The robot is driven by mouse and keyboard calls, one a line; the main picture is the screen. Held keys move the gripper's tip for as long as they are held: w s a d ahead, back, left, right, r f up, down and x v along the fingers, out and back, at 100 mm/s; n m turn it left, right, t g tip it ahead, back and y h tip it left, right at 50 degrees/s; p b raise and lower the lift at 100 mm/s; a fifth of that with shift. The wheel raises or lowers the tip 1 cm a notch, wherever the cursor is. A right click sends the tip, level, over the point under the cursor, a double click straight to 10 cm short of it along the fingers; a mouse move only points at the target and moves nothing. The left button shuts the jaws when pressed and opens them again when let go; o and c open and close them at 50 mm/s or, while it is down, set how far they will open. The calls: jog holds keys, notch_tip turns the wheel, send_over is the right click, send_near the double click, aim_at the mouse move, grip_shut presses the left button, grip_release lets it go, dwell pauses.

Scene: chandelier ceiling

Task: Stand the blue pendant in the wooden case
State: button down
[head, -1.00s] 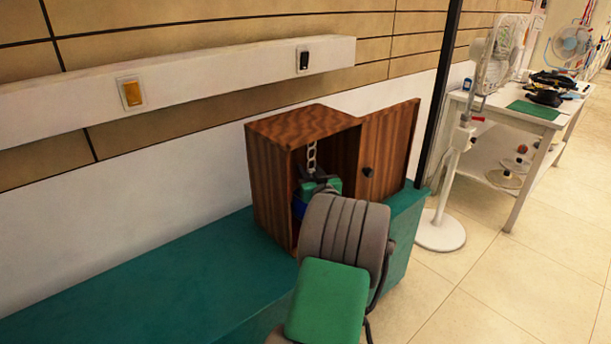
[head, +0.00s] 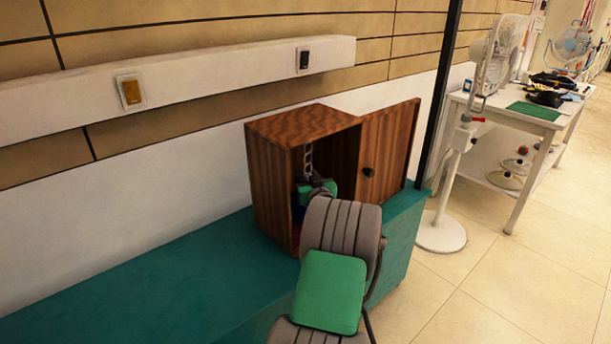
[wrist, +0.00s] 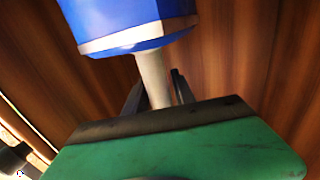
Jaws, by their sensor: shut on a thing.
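The wooden case (head: 275,185) stands upright on the teal bench with its door (head: 392,145) swung open to the right. My gripper (head: 308,188) is inside the case opening. In the wrist view my dark fingers (wrist: 155,92) close around the pale stem of the blue pendant (wrist: 135,22), whose blue body with a pale rim fills the top of that view. A chain (head: 308,156) shows above my gripper in the head view. My gripper and arm hide most of the pendant and the case floor, so I cannot tell whether the pendant touches the floor.
The teal bench (head: 150,275) is clear to the left of the case. A white ledge with switches (head: 200,80) runs along the wall. A white stand fan (head: 455,150) and a white table (head: 512,115) with fans and tools stand at the right.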

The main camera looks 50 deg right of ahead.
jog(key=shift+f+b, duration=0.1)
jog(key=shift+b, duration=0.2)
jog(key=c, duration=1)
grip_release()
jog(key=shift+c, duration=0.2)
jog(key=shift+s+a+p, duration=0.15)
jog(key=shift+s+p, duration=0.1)
jog(key=shift+p, duration=0.1)
jog(key=v, duration=1.1)
jog(key=shift+s+a, duration=0.15)
jog(key=shift+s, duration=0.05)
